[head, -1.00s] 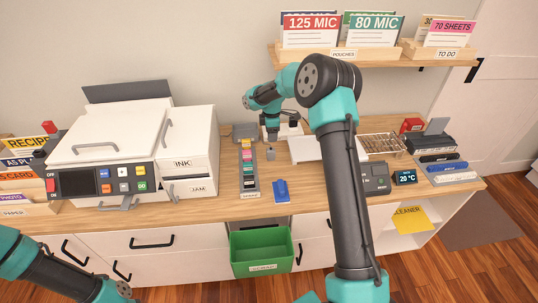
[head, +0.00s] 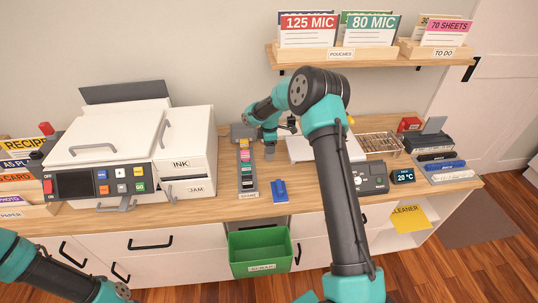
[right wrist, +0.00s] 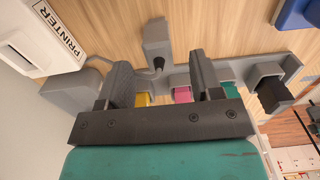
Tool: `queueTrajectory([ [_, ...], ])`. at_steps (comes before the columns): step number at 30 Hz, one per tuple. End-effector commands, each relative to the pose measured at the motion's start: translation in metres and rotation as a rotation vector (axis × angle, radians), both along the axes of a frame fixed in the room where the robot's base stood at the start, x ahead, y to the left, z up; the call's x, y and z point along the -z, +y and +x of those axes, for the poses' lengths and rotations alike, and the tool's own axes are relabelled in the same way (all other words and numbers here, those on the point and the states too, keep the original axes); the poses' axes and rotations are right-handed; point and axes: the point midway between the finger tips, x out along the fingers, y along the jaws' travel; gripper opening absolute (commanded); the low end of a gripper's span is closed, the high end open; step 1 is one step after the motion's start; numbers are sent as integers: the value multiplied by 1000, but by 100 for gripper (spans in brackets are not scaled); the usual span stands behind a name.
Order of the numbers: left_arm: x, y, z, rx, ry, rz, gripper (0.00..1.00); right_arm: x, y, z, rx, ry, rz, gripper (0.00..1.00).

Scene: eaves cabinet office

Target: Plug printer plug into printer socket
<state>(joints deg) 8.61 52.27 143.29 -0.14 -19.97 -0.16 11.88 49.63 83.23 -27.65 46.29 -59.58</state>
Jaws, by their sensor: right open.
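The grey printer plug (right wrist: 157,36) stands on the desk in the right wrist view, with a thin grey cable at its base. It also shows as a small grey block in the head view (head: 270,152). My right gripper (right wrist: 162,65) is open and empty. The plug appears in the gap between its fingertips, just beyond them, and neither finger visibly touches it. A white box labelled PRINTER (right wrist: 45,38), with a dark opening in its face, stands at the wrist view's upper left. In the head view my right arm mostly hides this box. My left gripper is outside the frame.
A grey rack of coloured cartridges (head: 246,185) stands left of the plug. A blue object (head: 279,191) lies in front. The white printer (head: 110,150) is to the left. A grey block (right wrist: 72,86) sits near the cable. A green bin (head: 260,256) stands below the desk edge.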

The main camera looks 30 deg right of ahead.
Motion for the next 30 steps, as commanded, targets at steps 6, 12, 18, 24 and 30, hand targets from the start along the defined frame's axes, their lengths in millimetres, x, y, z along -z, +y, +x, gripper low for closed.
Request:
queueTrajectory([
  [6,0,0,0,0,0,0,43,14,0,0,0,3,0,60],
  [12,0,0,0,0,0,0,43,41,0,1,0,3,0,60],
  [18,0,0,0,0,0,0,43,52,1,1,0,1,0,60],
  [24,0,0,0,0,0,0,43,52,1,1,0,0,0,60],
  [30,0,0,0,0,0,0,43,52,1,1,0,0,0,60],
])
